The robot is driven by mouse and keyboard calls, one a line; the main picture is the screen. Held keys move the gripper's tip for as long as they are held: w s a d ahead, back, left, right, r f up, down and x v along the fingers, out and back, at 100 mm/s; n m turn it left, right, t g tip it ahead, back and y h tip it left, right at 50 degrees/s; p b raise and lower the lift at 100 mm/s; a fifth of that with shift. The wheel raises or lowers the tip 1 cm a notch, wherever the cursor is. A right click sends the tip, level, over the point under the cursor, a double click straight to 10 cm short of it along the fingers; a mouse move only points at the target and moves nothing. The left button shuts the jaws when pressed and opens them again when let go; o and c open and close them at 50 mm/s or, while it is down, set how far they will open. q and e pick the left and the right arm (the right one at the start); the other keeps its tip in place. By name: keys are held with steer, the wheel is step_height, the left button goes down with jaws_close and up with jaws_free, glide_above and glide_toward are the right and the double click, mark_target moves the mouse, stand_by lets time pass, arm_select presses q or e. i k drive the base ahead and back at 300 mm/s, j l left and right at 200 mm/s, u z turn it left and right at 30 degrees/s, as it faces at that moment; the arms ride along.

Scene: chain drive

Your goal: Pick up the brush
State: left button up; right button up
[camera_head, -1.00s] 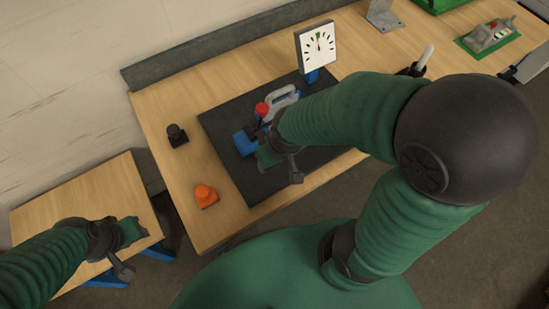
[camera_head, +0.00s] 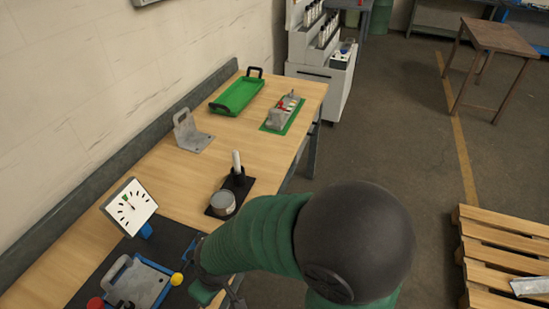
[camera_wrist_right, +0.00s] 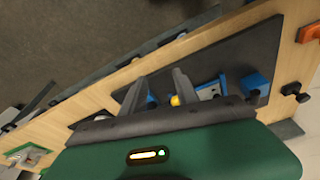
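A white upright handle (camera_head: 237,163), which looks like the brush, stands in a black holder on a small dark mat on the bench. A round grey tin (camera_head: 223,203) sits in front of it. Bristles are not visible. My right gripper (camera_head: 218,288) is at the bottom of the head view, by the right edge of the large dark mat, short of the brush and apart from it. In the right wrist view its two fingers (camera_wrist_right: 157,90) stand apart with nothing held between them. My left gripper is not in view.
A dial gauge (camera_head: 129,206), a grey fixture (camera_head: 137,284), a yellow knob (camera_head: 177,279) and a red knob (camera_head: 95,303) are near the large mat. Farther back stand a grey bracket (camera_head: 191,132), a green tray (camera_head: 237,95) and a green plate with a grey part (camera_head: 283,112).

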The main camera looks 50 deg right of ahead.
mark_target(235, 156)
steer(key=j+z, duration=0.1)
steer(key=z, duration=0.55)
steer(key=j+z, duration=0.15)
steer(key=z, duration=0.2)
steer(key=j+z, duration=0.15)
steer(key=z, duration=0.2)
steer(key=k+j+z, duration=0.1)
steer(key=z, duration=0.2)
